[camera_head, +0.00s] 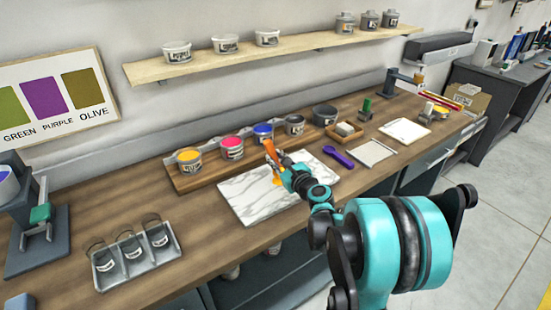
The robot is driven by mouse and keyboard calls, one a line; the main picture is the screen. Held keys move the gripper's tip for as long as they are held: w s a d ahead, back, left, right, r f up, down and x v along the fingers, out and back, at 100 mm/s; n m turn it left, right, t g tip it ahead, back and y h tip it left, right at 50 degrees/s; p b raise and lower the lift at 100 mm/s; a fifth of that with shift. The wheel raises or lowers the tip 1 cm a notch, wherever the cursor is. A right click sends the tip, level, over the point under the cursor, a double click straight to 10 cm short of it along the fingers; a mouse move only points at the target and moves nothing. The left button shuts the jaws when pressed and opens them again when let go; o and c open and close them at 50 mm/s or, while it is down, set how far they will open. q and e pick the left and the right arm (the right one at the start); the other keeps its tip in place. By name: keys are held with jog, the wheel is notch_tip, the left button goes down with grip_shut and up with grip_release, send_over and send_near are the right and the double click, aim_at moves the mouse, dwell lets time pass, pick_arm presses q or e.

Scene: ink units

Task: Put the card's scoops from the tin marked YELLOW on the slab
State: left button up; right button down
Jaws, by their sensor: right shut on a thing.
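The tin with yellow ink (189,162) stands at the left end of a wooden rack at the back of the bench; its label is too small to read. The white marbled slab (250,200) lies in front of the rack. My right gripper (281,169) is over the slab's back right part, shut on an orange tool (270,150); the tool's working end is hard to make out. A small yellow patch (277,181) shows beside the gripper; I cannot tell whether it is on the slab or the tool. A pale card (376,152) lies to the right, its writing unreadable. My left gripper is out of view.
Pink (232,148), blue (263,132) and dark tins (295,125) share the rack. A purple scoop (338,157) lies right of the slab. A colour chart (55,95) hangs on the wall.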

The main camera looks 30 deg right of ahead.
aim_at(273, 148)
jog(key=shift+f+b, duration=0.75)
jog(key=shift+f, duration=0.1)
dwell(0.6)
dwell(1.4)
notch_tip(273, 148, up, 5)
jog(key=p, duration=0.3)
jog(key=shift+p, duration=0.4)
